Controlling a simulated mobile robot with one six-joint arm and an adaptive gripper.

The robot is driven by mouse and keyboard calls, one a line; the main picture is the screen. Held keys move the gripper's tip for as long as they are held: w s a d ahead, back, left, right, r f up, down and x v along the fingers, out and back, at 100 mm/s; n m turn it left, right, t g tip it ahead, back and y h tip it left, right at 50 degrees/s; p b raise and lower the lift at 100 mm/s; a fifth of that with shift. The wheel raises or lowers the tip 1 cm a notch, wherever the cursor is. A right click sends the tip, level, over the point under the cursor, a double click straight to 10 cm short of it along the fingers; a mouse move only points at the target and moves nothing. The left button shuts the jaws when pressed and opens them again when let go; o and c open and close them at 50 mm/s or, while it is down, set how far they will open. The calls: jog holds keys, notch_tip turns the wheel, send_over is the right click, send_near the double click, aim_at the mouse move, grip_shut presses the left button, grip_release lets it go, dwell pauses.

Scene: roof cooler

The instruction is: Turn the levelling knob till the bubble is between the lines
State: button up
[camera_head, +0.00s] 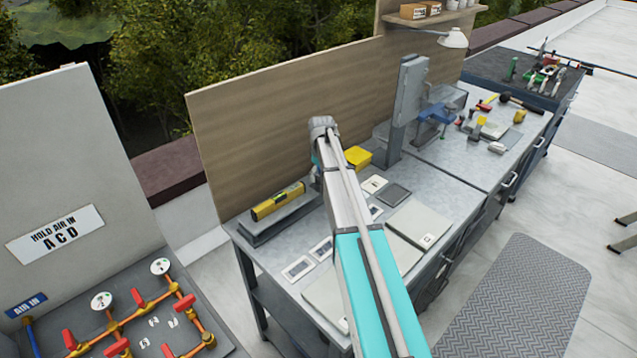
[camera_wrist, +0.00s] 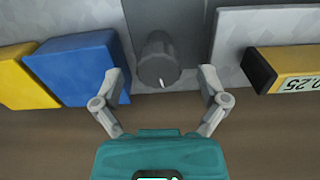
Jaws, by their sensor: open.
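The levelling knob (camera_wrist: 158,60) is a dark grey round knob with a small white mark, on a dark grey strip in the wrist view. My gripper (camera_wrist: 160,82) is open, with one finger on each side of the knob and a gap to each. A yellow level (camera_head: 278,201) lies on a grey bar (camera_head: 268,229) on the bench in the head view. Its black end and a label reading 0.25 show in the wrist view (camera_wrist: 290,72). The bubble and its lines cannot be made out. In the head view my arm hides the knob and my gripper.
A blue block (camera_wrist: 78,68) and a yellow block (camera_wrist: 22,78) stand left of the knob in the wrist view. A wooden back panel (camera_head: 275,115) rises behind the bench. Flat plates and cards lie on the bench. A grey upright press (camera_head: 408,95) stands farther right.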

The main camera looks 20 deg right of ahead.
jog(key=shift+f, duration=0.45)
jog(key=c, duration=1.1)
jog(key=shift+c, duration=0.2)
jog(key=shift+m, duration=1.5)
